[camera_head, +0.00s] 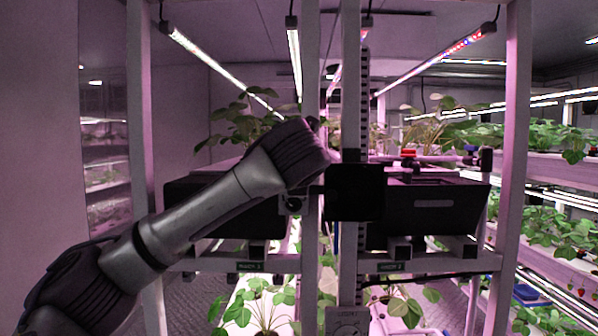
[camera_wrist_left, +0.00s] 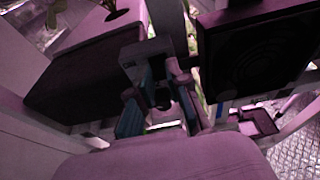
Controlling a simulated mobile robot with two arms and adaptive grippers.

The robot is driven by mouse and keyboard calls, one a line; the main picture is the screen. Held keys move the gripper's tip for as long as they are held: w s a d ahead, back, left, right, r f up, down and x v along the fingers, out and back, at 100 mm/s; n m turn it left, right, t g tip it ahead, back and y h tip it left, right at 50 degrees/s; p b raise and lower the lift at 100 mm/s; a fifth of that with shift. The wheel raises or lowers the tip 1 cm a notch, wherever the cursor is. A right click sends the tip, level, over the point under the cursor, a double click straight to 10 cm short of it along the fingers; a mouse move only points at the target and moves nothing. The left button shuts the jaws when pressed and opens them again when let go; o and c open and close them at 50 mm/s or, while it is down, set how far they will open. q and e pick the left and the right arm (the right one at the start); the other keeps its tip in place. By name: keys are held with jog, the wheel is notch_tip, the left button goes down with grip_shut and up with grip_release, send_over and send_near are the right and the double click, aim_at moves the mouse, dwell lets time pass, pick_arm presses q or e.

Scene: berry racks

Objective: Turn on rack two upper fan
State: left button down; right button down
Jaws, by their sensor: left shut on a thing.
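My left arm comes in from the left in the head view, its wrist in front of the rack posts; the fingers are hidden there. In the left wrist view my left gripper (camera_wrist_left: 160,108) has its fingers on both sides of a small dark knob-like part (camera_wrist_left: 161,98) below a pale box (camera_wrist_left: 145,60), and is closed on it. A black square fan unit (camera_wrist_left: 262,60) with a round grille is to the right of the fingers. A dark square unit on the post, likely a fan (camera_head: 355,191), shows right of my wrist in the head view. My right gripper is out of view.
Black planter boxes (camera_head: 430,208) stand on the racks behind the posts. A small rack label (camera_head: 390,267) is on the right crossbar, another label (camera_head: 250,267) on the left one. A pale box with a round dial (camera_head: 347,321) sits low on the middle post.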

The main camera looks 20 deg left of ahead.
pick_arm(q)
jog(key=shift+w+r+g+h, duration=0.15)
jog(key=shift+r+g+h, duration=0.2)
jog(key=shift+g, duration=0.5)
jog(key=shift+w+r+g+h, duration=0.15)
jog(key=shift+r+g, duration=0.25)
jog(key=shift+g, duration=0.45)
jog(key=shift+a+r, duration=0.1)
jog(key=c, duration=1.1)
grip_release()
jog(key=v, duration=1.2)
jog(key=shift+w, duration=0.1)
